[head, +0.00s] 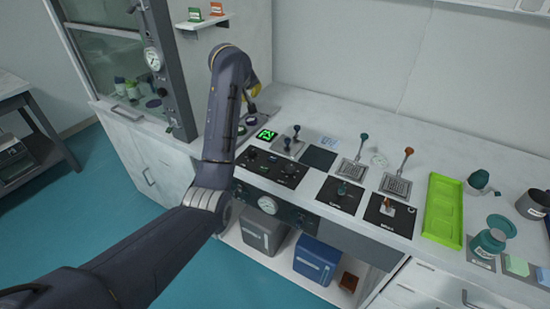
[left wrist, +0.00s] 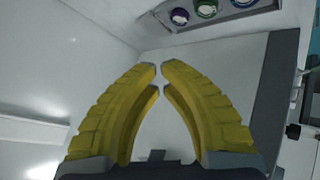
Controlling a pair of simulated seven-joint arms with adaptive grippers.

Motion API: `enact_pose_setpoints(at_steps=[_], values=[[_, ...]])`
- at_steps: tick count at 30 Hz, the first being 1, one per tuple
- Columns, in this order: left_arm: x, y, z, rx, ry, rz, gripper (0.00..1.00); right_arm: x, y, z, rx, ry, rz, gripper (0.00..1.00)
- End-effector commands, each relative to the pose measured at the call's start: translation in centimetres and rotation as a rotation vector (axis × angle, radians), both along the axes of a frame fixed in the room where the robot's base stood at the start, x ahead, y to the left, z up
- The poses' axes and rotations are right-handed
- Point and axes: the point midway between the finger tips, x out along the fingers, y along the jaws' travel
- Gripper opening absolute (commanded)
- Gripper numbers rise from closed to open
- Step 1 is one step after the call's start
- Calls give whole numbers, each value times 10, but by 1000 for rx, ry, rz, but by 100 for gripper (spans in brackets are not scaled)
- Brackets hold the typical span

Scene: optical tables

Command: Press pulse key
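My left gripper (head: 252,92) is above the back left of the white counter, partly hidden behind my own arm. In the left wrist view its yellow fingers (left wrist: 159,70) arch inward and their tips nearly meet, with nothing between them. A grey panel with round coloured controls (left wrist: 206,11) shows at the top of that view, apart from the fingertips. In the head view round controls (head: 251,120) sit below the gripper, partly covered by my arm. No readable label shows which one is the pulse key. My right gripper is not in view.
A lit green display (head: 266,134) and a small unit with two levers (head: 289,140) stand just right of the arm. A black knob panel (head: 272,167) is in front. A glass-fronted cabinet (head: 110,60) stands left. A green tray (head: 442,210) lies right.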

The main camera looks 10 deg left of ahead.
Motion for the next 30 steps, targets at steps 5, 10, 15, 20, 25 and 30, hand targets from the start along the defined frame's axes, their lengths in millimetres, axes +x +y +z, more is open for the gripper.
enact_pose_setpoints(at_steps=[5,10,15,20,25,30], values=[[-8,-36,-53,-48,75,-37,0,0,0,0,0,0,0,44],[-17,-60,-88,-83,128,-59,0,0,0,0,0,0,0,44],[-23,-74,-108,-105,159,-70,0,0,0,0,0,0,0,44],[-26,-80,-116,-114,170,-75,0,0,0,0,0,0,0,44],[-26,-81,-117,-115,172,-76,0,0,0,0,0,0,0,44],[-26,-81,-117,-115,172,-76,0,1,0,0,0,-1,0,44]])
